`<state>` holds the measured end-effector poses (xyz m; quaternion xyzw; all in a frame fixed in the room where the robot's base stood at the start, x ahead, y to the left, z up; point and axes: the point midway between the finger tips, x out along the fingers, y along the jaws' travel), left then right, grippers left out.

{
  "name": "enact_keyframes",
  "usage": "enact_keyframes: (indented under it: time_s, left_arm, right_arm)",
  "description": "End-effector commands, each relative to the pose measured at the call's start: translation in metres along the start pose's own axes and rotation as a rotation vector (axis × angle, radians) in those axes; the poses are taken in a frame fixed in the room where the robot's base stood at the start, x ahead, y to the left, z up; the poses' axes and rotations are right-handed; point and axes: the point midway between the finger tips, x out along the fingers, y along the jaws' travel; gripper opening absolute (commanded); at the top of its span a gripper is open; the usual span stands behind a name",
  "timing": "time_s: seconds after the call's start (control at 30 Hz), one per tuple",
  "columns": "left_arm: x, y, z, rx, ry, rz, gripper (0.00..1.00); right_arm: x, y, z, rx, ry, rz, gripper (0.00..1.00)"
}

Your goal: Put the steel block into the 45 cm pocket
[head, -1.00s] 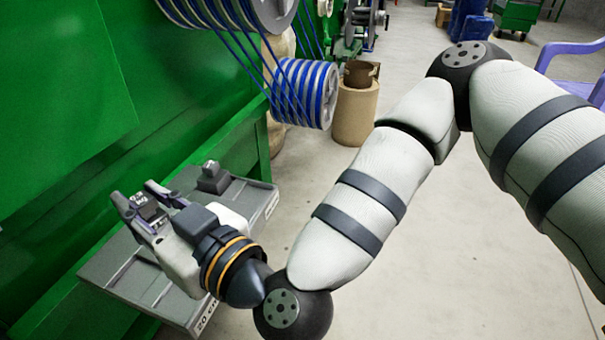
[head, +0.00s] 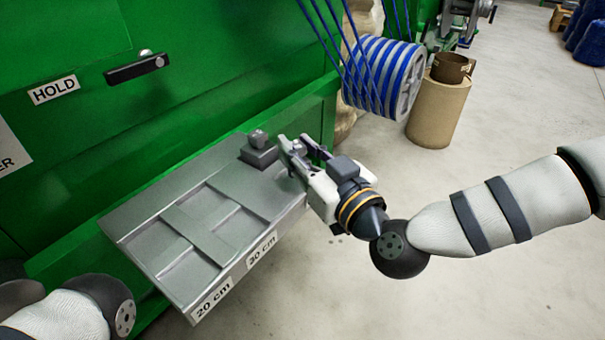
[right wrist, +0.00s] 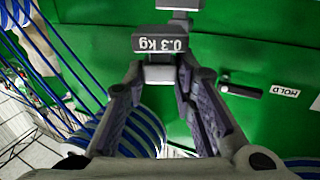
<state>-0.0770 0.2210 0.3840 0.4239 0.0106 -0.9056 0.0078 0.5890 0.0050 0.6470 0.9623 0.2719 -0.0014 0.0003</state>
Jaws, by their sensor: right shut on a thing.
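My right gripper (head: 297,148) is over the right end of the grey tray (head: 150,215) in the head view. It is shut on a small grey steel block marked 0.3 kg, clear in the right wrist view (right wrist: 160,44); the fingertips close on its narrow knob. In the head view the fingers mostly hide this block. The tray has shallow pockets, with labels 20 cm (head: 213,299) and 30 cm (head: 262,249) on its front edge. No 45 cm label can be read; my gripper and wrist cover the edge's right end. My left gripper is out of view.
A second grey block with a knob (head: 258,152) stands at the tray's back right, just left of my right gripper. The green machine wall (head: 220,70) rises behind the tray. A blue cable coil (head: 380,80) hangs to the right. The front floor is clear.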

Motion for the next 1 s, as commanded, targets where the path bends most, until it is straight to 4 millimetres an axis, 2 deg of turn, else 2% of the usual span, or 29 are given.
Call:
enact_keyframes:
  time_s: [0.17,0.3,0.5,0.67,0.7,0.73,0.77,1.0]
  left_arm:
    - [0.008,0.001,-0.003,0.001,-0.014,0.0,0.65]
    - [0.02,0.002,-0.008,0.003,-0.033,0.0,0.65]
    - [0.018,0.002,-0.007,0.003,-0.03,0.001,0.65]
    - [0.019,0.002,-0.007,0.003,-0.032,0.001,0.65]
    - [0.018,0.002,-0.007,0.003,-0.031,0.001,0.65]
    - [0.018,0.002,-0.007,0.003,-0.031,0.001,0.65]
    - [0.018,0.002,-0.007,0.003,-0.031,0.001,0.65]
    - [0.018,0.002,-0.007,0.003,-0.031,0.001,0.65]
  right_arm:
    - [0.009,0.01,0.016,0.001,0.002,0.002,0.0]
    - [0.009,0.009,0.046,0.003,-0.001,0.0,0.0]
    - [0.009,0.009,0.042,-0.001,0.005,0.0,0.0]
    - [0.009,0.009,0.046,-0.001,0.004,0.0,0.0]
    - [0.009,0.009,0.047,-0.001,0.002,0.0,0.34]
    - [0.009,0.009,0.046,0.0,0.002,0.0,0.4]
    - [0.009,0.009,0.046,0.0,0.002,0.0,0.45]
    - [0.009,0.009,0.046,0.0,0.002,0.0,0.45]
